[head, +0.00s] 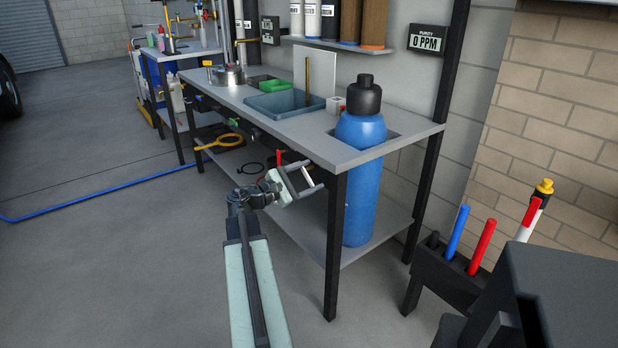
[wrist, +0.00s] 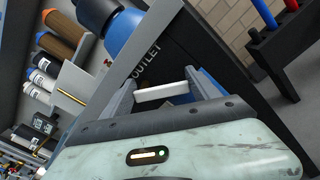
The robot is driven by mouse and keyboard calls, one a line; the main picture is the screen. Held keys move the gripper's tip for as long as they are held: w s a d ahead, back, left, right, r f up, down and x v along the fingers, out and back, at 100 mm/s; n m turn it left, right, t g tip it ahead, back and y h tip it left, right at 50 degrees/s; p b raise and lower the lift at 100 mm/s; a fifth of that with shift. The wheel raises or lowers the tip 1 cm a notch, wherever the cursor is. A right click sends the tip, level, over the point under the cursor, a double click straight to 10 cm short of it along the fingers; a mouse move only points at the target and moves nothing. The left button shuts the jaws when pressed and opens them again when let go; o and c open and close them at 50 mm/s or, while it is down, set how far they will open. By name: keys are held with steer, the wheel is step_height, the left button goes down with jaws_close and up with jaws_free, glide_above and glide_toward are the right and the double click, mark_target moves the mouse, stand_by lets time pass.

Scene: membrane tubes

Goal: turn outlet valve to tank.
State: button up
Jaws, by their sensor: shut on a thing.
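My gripper (head: 306,176) is at the front edge of the bench, near its right front leg. In the wrist view its two fingers (wrist: 160,88) stand on either side of a pale bar (wrist: 162,93), which spans between them. This bar, which appears to be the outlet valve's handle, lies beside the white word OUTLET (wrist: 147,62) on a dark panel. The gripper is shut on it. The valve body and the way the handle points are mostly hidden. A small red part (head: 278,156) shows below the bench edge, left of the gripper; I cannot tell what it belongs to.
The bench (head: 384,143) holds a blue tank (head: 358,200) in a cutout at right and a grey-blue tray (head: 285,104). A purity display (head: 426,39) reads 0 PPM. A dark holder (head: 440,275) with colored tubes stands at lower right. The floor at left is open.

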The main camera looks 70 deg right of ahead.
steer(key=m, duration=0.2)
steer(key=f+m, duration=0.1)
steer(key=m+b, duration=0.1)
steer(key=m, duration=0.1)
steer(key=shift+w+d+f+m, duration=0.15)
steer(key=shift+w+m, duration=0.15)
steer(key=shift+w, duration=0.05)
steer(key=m, duration=0.4)
steer(key=shift+w+d+f+m+b, duration=0.25)
steer(key=shift+w+f+m+b, duration=0.05)
steer(key=shift+w+m, duration=0.1)
steer(key=o, duration=1.4)
steer(key=shift+c, duration=0.2)
steer(key=shift+d+r, duration=0.1)
